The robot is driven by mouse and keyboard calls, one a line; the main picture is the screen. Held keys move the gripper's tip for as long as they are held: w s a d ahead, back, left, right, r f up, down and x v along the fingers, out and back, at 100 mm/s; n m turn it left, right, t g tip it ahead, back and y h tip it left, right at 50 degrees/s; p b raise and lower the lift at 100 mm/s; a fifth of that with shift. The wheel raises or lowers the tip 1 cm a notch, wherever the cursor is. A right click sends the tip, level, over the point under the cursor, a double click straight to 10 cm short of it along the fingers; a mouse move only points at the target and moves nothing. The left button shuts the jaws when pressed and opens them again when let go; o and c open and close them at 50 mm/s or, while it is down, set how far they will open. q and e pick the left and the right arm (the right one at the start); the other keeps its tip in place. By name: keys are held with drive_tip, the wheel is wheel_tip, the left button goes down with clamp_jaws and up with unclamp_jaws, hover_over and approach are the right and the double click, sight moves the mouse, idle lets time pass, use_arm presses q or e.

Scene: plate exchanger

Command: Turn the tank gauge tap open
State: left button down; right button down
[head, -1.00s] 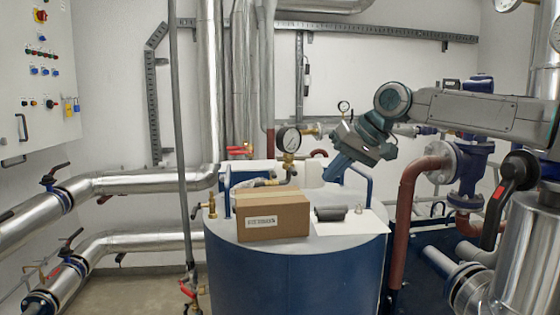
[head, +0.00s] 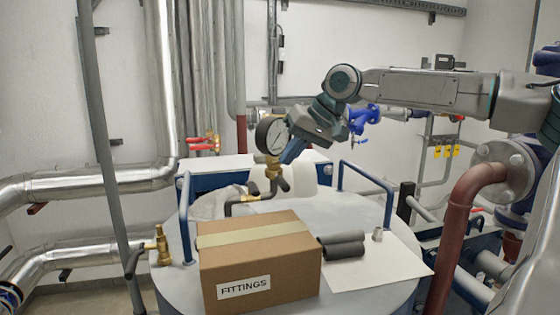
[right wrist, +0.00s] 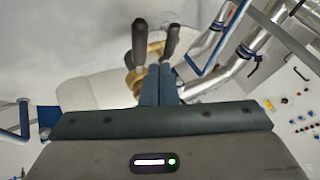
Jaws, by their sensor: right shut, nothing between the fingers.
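My right gripper (head: 288,158) is shut and empty, right beside the tap. In the right wrist view its blue fingertips (right wrist: 159,70) are close to the levers; contact cannot be told. My left gripper is out of view.
A cardboard box labelled FITTINGS (head: 258,262) stands in front of the tap. Blue rails (head: 186,215) rise at the tank's edges.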

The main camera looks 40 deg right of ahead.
sight(252, 187)
drive_tip(key=p+x, duration=0.1)
drive_tip(key=x, duration=0.7)
drive_tip(key=shift+a+f, duration=0.2)
drive_tip(key=shift+w+d, duration=0.1)
drive_tip(key=shift+w, duration=0.1)
drive_tip(key=shift+a+m, duration=0.3)
drive_tip(key=shift+m, duration=0.1)
